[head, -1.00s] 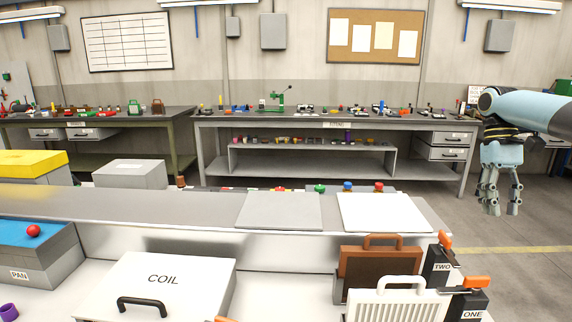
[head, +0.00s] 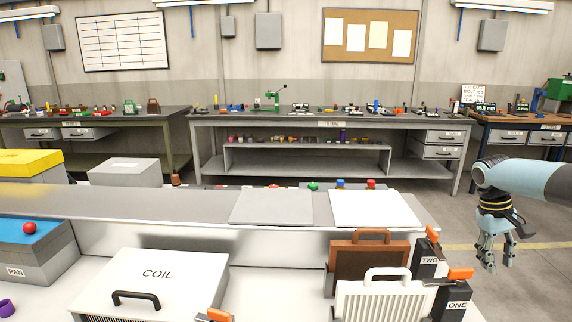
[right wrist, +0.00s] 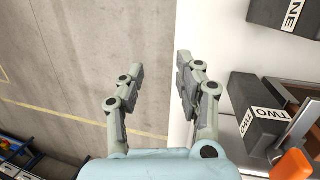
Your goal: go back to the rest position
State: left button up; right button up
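My right gripper (head: 494,266) hangs at the right of the head view, beyond the right end of the work surface and apart from everything. In the right wrist view the same gripper (right wrist: 158,75) has its two fingers spread with nothing between them. Floor and the white surface's edge lie beneath it. The black blocks marked TWO (head: 428,262) and ONE (head: 456,292) stand to its left in the head view. My left gripper is not in view.
A white COIL box (head: 157,280) with a black handle sits at front left. A brown panel (head: 372,262) and a white ribbed panel (head: 385,302) stand upright by the blocks. A blue-topped PAN box (head: 40,262) is far left. Open floor lies to the right.

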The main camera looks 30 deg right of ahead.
jog(key=s+d+f+n+t+h, duration=0.25)
jog(key=s+d+n+h, duration=0.3)
jog(key=d, duration=0.35)
jog(key=s+d+f+n+t+h, duration=0.1)
jog(key=s+d+n+t+h, duration=0.3)
jog(key=s+d, duration=0.4)
jog(key=s+a+f+g+y, duration=0.1)
jog(key=s+a+f+y, duration=0.15)
jog(key=a+f, duration=0.85)
jog(key=s+a+f+g+y, duration=0.1)
jog(key=s+a+f+y, duration=0.15)
jog(key=a+f, duration=0.85)
jog(key=s+a+f+m+y, duration=0.1)
jog(key=a+f+y, duration=0.15)
jog(key=a, duration=0.95)
jog(key=s+a+f+y, duration=0.1)
jog(key=a+f, duration=0.3)
jog(key=a, duration=0.8)
jog(key=s+a+f+m+y, duration=0.15)
jog(key=a+f, duration=0.25)
jog(key=a, duration=0.9)
pick_arm(q)
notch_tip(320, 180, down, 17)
jog(key=b, duration=1.7)
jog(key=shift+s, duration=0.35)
pick_arm(e)
notch_tip(320, 180, down, 17)
jog(key=s, duration=0.1)
jog(key=shift+s, duration=0.15)
